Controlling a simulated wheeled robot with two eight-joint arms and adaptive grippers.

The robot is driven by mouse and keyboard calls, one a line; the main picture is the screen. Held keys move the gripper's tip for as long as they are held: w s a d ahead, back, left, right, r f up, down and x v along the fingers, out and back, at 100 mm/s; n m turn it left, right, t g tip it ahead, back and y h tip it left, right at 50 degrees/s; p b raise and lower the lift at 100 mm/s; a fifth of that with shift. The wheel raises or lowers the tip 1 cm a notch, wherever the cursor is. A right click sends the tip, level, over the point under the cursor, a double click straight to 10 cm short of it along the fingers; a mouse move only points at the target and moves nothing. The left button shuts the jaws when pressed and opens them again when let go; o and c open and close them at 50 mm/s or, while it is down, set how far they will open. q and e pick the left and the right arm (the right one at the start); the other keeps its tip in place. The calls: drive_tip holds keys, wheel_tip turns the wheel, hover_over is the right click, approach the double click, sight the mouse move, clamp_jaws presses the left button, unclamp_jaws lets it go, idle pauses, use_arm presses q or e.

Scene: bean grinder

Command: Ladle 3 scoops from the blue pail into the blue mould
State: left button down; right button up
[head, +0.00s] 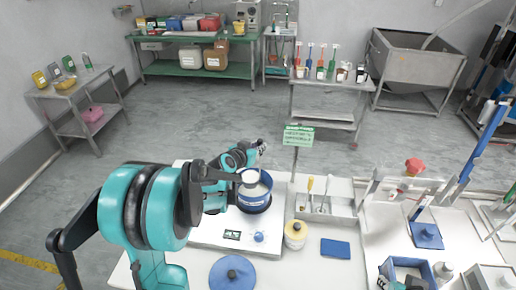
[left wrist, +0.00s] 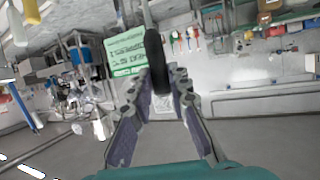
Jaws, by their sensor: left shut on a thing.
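The blue pail (head: 256,203) stands on a white scale-like device (head: 215,233), with pale contents inside. My left gripper (head: 256,156) is above the pail's back rim, shut on the ladle. The ladle's pale bowl (head: 250,176) is over or in the pail mouth; I cannot tell how deep. In the left wrist view a dark handle (left wrist: 156,65) lies between the fingers.
A yellow-and-white jar (head: 295,234), a blue pad (head: 335,248) and a round blue lid (head: 232,272) lie near the pail. A grey bin (head: 325,203) with utensils and a green sign (head: 298,136) stand behind. A blue post (head: 483,142) rises at right.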

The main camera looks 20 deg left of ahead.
use_arm(q)
wheel_tip(320, 180, up, 7)
drive_tip(key=p, duration=0.4)
drive_tip(key=shift+f, duration=0.15)
idle(0.6)
